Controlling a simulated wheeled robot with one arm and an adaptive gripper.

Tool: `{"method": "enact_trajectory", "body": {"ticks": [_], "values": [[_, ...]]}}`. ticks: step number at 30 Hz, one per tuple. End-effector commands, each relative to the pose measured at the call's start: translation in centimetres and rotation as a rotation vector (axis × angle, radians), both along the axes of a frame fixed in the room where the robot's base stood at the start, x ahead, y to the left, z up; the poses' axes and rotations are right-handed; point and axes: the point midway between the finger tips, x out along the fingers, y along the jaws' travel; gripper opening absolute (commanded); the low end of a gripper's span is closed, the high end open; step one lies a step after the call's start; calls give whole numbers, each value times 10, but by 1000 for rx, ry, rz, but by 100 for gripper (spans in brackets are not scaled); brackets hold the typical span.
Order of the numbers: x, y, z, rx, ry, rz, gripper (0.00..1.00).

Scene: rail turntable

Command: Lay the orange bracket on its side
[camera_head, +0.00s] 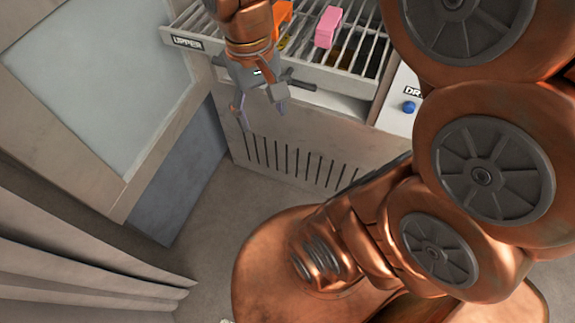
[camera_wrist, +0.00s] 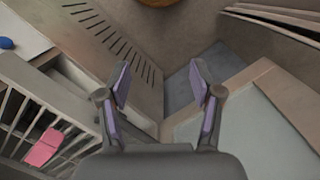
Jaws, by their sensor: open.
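The orange bracket (camera_head: 283,14) sits on the slatted rack (camera_head: 366,72) at the top of the head view, partly hidden behind my wrist. How it stands cannot be told. My gripper (camera_head: 262,114) points down in front of the rack's front edge, apart from the bracket. In the wrist view my gripper (camera_wrist: 162,92) is open, with nothing between its fingers. The bracket does not show in the wrist view.
A pink block (camera_head: 328,27) lies on the rack to the right of the bracket; it also shows in the wrist view (camera_wrist: 43,148). A blue button (camera_head: 409,107) is on a white panel at right. A pale framed panel (camera_head: 105,75) stands at left. Floor below is clear.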

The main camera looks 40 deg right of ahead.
Motion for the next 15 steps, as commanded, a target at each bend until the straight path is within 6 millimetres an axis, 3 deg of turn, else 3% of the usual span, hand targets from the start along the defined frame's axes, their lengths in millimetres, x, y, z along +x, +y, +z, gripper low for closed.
{"method": "enact_trajectory", "body": {"ticks": [3, 7, 15], "values": [[-39, 7, -21, 2, 15, 59, 65], [-71, 14, -40, 8, 29, 106, 65], [-97, 17, -57, 13, 36, 146, 65]]}}
